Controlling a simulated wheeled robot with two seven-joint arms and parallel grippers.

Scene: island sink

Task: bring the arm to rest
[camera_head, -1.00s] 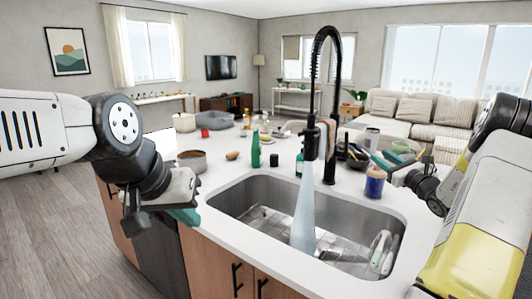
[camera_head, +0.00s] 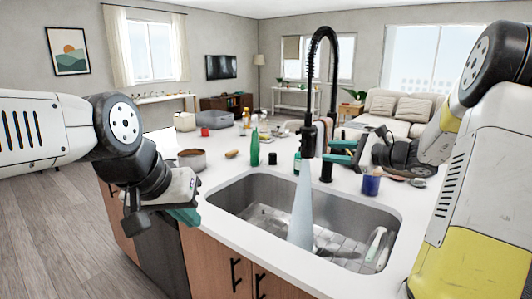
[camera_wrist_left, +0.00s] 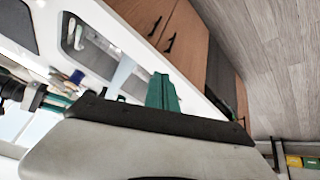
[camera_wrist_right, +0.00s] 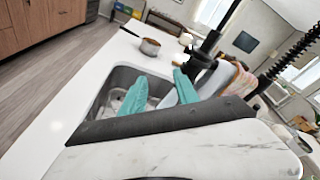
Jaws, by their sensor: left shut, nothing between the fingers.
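My left gripper (camera_head: 184,215) hangs beside the counter's left front edge. Its teal fingers are together with nothing between them, and they also show in the left wrist view (camera_wrist_left: 162,92). My right gripper (camera_head: 342,152) is over the counter, just right of the black faucet (camera_head: 327,90) in the head view. Its two teal fingers stand apart and empty; the right wrist view shows them (camera_wrist_right: 160,90) with the sink beyond. My right arm reaches in from the right, raised and bent.
The steel sink (camera_head: 250,200) holds a rack and several utensils, with a pale stream below the faucet. A blue cup (camera_head: 371,186), a green bottle (camera_head: 255,150) and a pot (camera_head: 192,159) stand on the counter. The floor (camera_head: 60,230) at left is clear.

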